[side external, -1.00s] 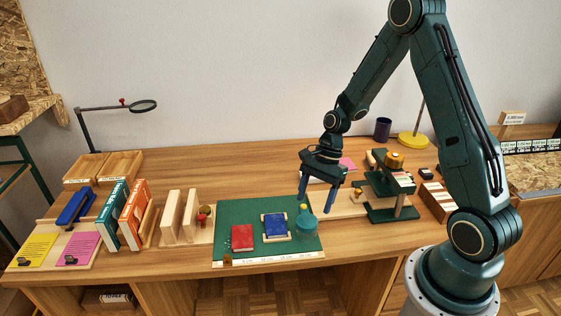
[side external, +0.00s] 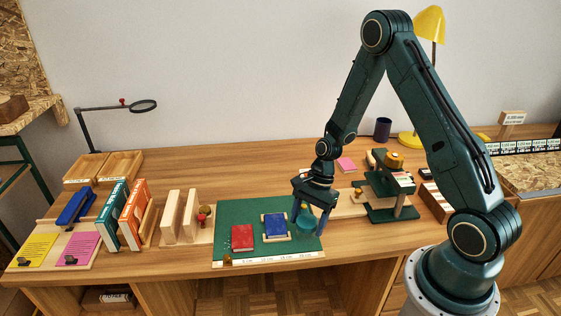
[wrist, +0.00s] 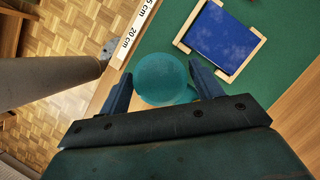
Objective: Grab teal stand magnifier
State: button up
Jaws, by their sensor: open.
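The teal stand magnifier (side external: 305,222) stands at the right end of the green mat (side external: 262,207), close to the blue book. In the wrist view the magnifier (wrist: 160,79) shows as a round teal disc between my two fingers. My gripper (side external: 308,223) is open and lowered around it, one finger on each side. In the wrist view my gripper (wrist: 160,85) has a gap between each finger and the disc, narrower on the right. The magnifier's lower part is hidden in the wrist view.
A blue book (side external: 275,227) in a wooden frame lies left of the magnifier, with a red book (side external: 242,238) beyond it. A ruler strip (side external: 270,258) edges the mat. A green press-like stand (side external: 393,190) is to the right.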

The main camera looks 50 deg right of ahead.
aim_at(306, 221)
jog(key=shift+x, duration=0.95)
jog(key=c, duration=0.8)
jog(key=shift+r, duration=0.1)
jog(key=shift+c, duration=0.2)
notch_tip(306, 221, up, 20)
jog(key=shift+f, duration=0.1)
dwell(0.5)
